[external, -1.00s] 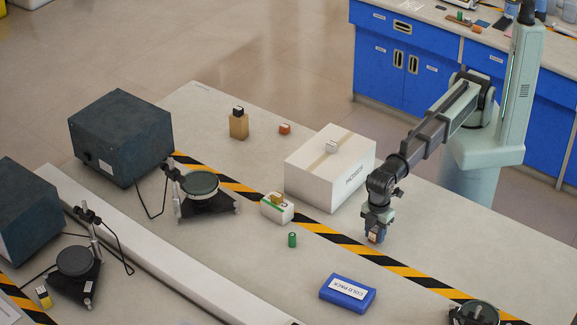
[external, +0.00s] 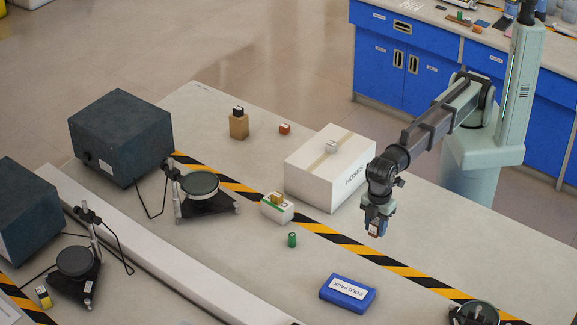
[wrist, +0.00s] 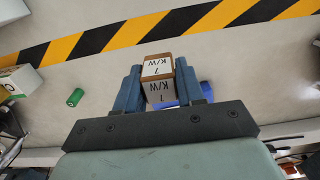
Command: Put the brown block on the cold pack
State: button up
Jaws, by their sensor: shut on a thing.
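The brown block (wrist: 158,68), with white labelled faces, sits between the two fingers of my gripper (wrist: 160,88) in the wrist view. My gripper is shut on it, and in the external view my gripper (external: 376,226) holds it above the table, near the striped tape. The cold pack (external: 347,293) is a flat blue pack with a white label, lying on the table at the lower middle of the external view. In the wrist view the cold pack (wrist: 206,92) is mostly hidden behind the block and fingers. The cold pack's top looks bare.
A white box (external: 325,175) with a small block on top stands left of my gripper. A green cylinder (external: 292,240) and a white-green box (external: 277,208) stand further left. A black round device (external: 475,312) is at the lower right. Table around the cold pack is clear.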

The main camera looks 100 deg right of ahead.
notch_tip(320, 180, up, 3)
send_over(348, 289)
jog(key=shift+f, duration=5.1)
jog(key=shift+f, duration=0.1)
jog(key=o, duration=1)
jog(key=shift+o, duration=0.2)
notch_tip(348, 289, up, 12)
